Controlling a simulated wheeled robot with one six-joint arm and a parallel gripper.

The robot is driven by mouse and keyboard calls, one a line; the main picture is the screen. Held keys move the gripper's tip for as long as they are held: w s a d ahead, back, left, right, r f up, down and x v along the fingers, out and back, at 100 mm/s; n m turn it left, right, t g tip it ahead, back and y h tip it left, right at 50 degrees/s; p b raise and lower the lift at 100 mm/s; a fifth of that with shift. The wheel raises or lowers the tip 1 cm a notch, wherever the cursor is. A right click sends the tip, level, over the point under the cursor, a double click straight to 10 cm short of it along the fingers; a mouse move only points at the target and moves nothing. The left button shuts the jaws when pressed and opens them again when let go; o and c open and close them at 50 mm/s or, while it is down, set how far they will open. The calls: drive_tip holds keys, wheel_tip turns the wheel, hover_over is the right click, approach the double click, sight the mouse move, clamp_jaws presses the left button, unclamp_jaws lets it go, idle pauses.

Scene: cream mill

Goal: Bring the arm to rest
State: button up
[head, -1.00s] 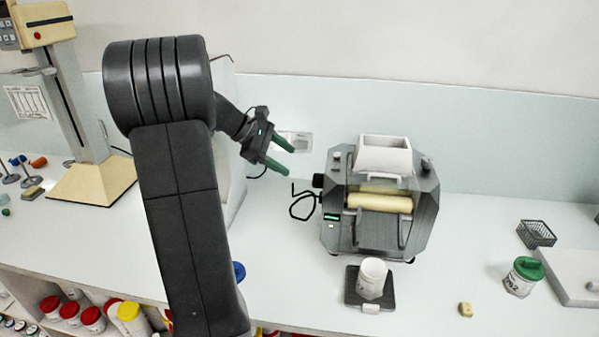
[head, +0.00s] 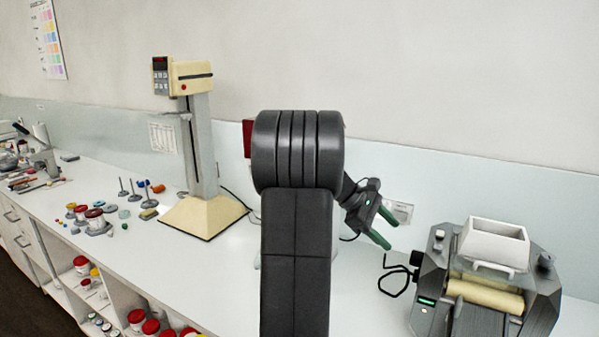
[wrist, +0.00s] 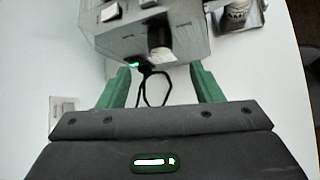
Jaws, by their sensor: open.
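My gripper (head: 388,230) is open and empty, raised above the bench with its green fingers pointing to the lower right in the head view. In the wrist view, the two green fingers (wrist: 160,90) stand wide apart with nothing held between them. The grey roller mill (head: 490,285) with a white hopper (head: 493,243) stands to the right of my gripper, apart from it. The mill also shows beyond the fingertips in the wrist view (wrist: 190,35). Its black cable loops on the bench behind the gap between my fingers.
A cream stirrer stand (head: 200,150) rises at the left of my arm. Several small pots and tools (head: 95,215) lie on the white bench (head: 120,260) further left. Open shelves with lidded tubs (head: 150,326) are below the bench.

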drive_tip(key=p+x, duration=0.1)
drive_tip(key=x, duration=0.8)
drive_tip(key=shift+d+f, duration=0.25)
drive_tip(key=shift+a+r, duration=0.1)
